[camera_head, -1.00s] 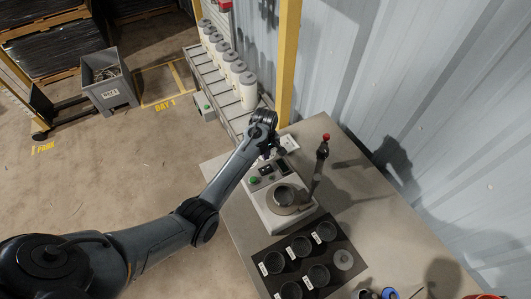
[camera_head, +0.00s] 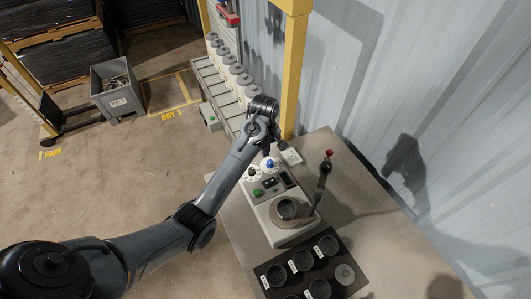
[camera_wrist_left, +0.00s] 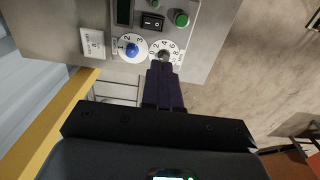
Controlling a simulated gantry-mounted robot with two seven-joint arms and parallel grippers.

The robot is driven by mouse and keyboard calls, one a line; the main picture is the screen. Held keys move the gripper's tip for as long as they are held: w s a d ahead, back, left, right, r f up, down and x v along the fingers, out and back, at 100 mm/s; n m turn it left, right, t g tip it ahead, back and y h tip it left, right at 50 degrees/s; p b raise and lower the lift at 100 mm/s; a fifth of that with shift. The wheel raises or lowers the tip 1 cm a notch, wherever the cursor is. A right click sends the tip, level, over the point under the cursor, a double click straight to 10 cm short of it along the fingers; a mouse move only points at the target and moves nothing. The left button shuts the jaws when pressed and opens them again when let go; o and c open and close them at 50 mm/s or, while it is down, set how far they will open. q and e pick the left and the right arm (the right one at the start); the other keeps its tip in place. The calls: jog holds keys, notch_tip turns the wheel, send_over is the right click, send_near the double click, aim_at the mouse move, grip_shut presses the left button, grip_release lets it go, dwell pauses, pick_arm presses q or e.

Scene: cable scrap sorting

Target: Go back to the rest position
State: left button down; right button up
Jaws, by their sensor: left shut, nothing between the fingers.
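My left gripper (camera_head: 266,148) is shut and empty. It is at the back end of the grey machine (camera_head: 262,214), by its control panel. In the left wrist view the dark closed fingers (camera_wrist_left: 163,70) point at a grey dial (camera_wrist_left: 164,54) with a number scale and overlap its edge. I cannot tell whether they touch it. The blue knob (camera_wrist_left: 132,50) is beside them; it also shows in the head view (camera_head: 270,164). My right gripper is not in view.
The machine has a lever (camera_head: 325,170) with a red tip and stands on a bench (camera_head: 345,199). Black cups (camera_head: 301,260) sit in a dark tray in front. A yellow post (camera_head: 291,80) and a rack of spools (camera_head: 232,72) are close behind the gripper.

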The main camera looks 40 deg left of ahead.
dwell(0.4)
pick_arm(q)
jog(key=s+d+f+m+g+p, duration=0.1)
jog(key=s+d+f+g+p, duration=0.15)
jog(key=s+f, duration=0.7)
jog(key=s+d+f+m+g+p, duration=0.1)
jog(key=s+d+f+m, duration=0.3)
jog(key=s, duration=1.1)
jog(key=s+d+r+m+t+p, duration=0.25)
jog(key=s+d+r+m, duration=0.25)
jog(key=s+d+r, duration=0.3)
jog(key=w+d+r+m+t, duration=0.1)
jog(key=w+r+m+t, duration=0.3)
jog(key=r, duration=0.3)
jog(key=shift+d+m+t+b, duration=0.25)
jog(key=shift+m+t+b, duration=0.1)
jog(key=shift+m, duration=0.55)
jog(key=shift+w, duration=0.1)
